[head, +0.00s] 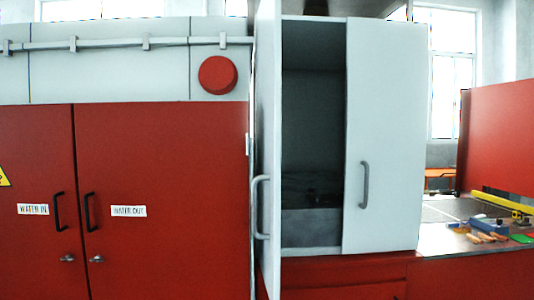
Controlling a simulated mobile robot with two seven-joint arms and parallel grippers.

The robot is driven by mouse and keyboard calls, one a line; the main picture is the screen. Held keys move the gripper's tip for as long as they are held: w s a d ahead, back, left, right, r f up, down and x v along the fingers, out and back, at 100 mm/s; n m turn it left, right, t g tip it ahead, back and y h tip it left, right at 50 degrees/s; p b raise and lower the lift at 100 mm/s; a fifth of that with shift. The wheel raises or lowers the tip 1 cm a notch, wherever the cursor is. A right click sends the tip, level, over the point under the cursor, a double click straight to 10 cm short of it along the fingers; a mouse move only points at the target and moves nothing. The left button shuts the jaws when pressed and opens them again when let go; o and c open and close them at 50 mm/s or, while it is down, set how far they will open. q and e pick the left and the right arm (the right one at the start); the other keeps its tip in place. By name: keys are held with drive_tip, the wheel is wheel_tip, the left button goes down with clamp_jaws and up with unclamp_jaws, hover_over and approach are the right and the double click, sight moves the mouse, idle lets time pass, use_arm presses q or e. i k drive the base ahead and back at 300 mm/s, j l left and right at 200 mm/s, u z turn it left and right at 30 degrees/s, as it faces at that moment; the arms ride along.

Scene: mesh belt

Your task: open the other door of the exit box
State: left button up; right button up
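The exit box (310,248) is a pale grey-white cabinet in the middle of the head view, above a red base. Its left door (268,110) stands swung open towards me, seen nearly edge-on, with a grey bar handle (262,207). Its right door (395,130) is shut, with a grey vertical handle (364,185) near its left edge. Through the open left half I see a dark interior with a low grey shape inside that I cannot make out. Neither of my grippers is in view.
Red cabinet doors (160,200) labelled WATER IN and WATER OUT fill the left. A worktop at the right holds a yellow bar (500,201), a blue object (488,224) and small tools. A red panel (500,142) stands behind it. The open left door juts towards me.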

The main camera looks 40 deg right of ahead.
sight(387, 65)
drive_tip(key=z, duration=1.9)
